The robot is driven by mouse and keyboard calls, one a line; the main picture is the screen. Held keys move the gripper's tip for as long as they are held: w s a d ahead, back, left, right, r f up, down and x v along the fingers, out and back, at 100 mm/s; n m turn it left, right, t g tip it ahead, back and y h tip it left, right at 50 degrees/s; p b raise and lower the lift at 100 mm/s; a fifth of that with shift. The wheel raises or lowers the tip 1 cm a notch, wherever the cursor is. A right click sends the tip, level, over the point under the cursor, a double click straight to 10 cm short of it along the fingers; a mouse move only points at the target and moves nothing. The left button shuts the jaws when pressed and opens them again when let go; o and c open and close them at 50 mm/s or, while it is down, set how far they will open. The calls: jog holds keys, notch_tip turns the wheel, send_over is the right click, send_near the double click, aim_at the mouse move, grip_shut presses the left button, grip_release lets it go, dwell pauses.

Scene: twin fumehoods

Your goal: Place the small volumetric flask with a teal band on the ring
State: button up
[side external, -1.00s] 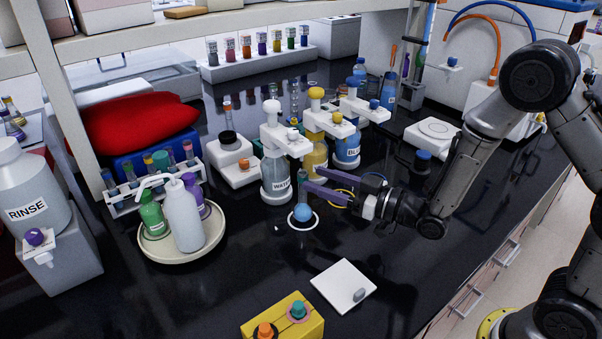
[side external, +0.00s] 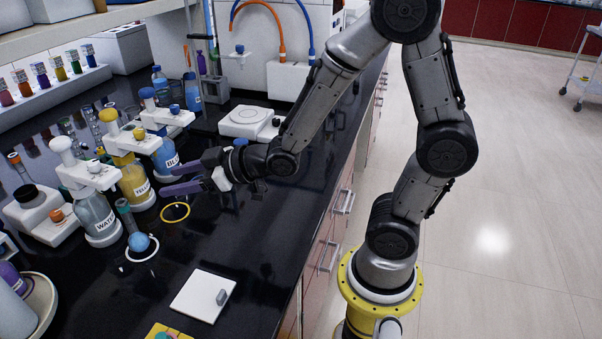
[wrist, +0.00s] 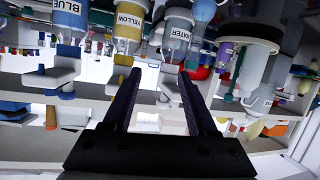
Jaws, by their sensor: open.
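A small flask with a round blue bulb (side external: 138,241) and a narrow grey-teal neck (side external: 125,212) stands at the white ring (side external: 142,257) on the black bench, in front of the WATER bottle.
The WATER (side external: 95,215), YELLOW (side external: 135,182) and BLUE (side external: 166,157) wash bottles stand in a row close to the fingers. A white plate (side external: 203,295) lies at the front. A white stirrer or balance (side external: 245,121) stands behind my wrist. Bench between plate and rings is clear.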

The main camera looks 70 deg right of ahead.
jog(key=s+d+r+m+g+h, duration=0.1)
jog(key=s+g, duration=0.3)
jog(key=s, duration=0.8)
jog(key=s+d+r+m+g+h, duration=0.1)
jog(key=s+d+r+m+g, duration=0.1)
jog(key=s, duration=1)
jog(key=shift+d+r+m+g+h, duration=0.35)
jog(key=shift+d+r+g, duration=0.2)
jog(key=shift+g, duration=0.65)
